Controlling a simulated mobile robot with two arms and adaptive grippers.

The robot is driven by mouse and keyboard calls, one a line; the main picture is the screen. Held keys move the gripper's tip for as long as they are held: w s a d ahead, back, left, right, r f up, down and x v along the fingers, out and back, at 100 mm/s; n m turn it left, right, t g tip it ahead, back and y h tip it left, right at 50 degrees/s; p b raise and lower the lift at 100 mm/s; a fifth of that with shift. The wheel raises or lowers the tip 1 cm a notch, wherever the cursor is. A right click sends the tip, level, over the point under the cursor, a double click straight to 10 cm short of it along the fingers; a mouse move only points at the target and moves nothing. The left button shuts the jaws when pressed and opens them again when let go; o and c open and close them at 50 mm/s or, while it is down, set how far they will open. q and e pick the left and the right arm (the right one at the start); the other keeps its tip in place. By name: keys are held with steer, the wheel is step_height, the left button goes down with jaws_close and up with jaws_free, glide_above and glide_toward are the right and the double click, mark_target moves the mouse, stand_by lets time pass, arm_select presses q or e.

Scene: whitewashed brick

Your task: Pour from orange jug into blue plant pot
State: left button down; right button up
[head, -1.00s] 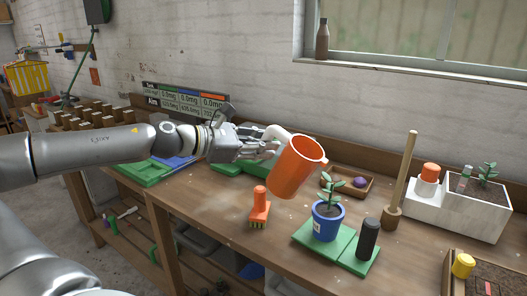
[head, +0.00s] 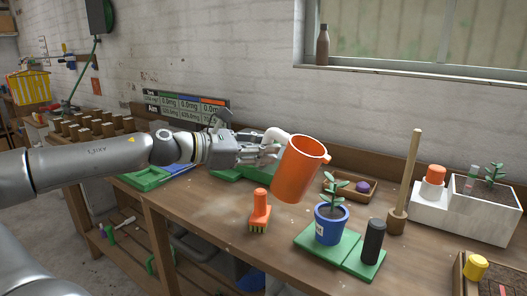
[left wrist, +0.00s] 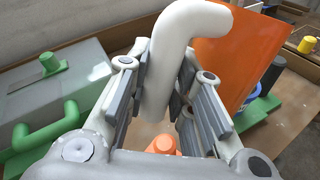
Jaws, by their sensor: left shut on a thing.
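The orange jug (head: 299,171) is in the air above the bench, tilted a little to the right, with its white handle toward my left gripper. My left gripper (head: 266,150) is shut on that handle; the left wrist view shows the white handle (left wrist: 177,62) between the fingers. The blue plant pot (head: 329,227) with a green plant stands on a green mat (head: 308,240), to the right of and below the jug. In the left wrist view the pot is mostly hidden behind the jug (left wrist: 228,55). My right gripper is not in view.
A black cylinder (head: 373,241) stands on the mat beside the pot. An orange brush (head: 260,210) stands left of it. A wooden post (head: 406,185), a small tray with a purple ball (head: 362,187) and a white planter (head: 470,210) are to the right.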

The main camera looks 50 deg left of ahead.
arm_select(q)
steer(key=shift+r+p, duration=1.2)
steer(key=shift+r, duration=1.1)
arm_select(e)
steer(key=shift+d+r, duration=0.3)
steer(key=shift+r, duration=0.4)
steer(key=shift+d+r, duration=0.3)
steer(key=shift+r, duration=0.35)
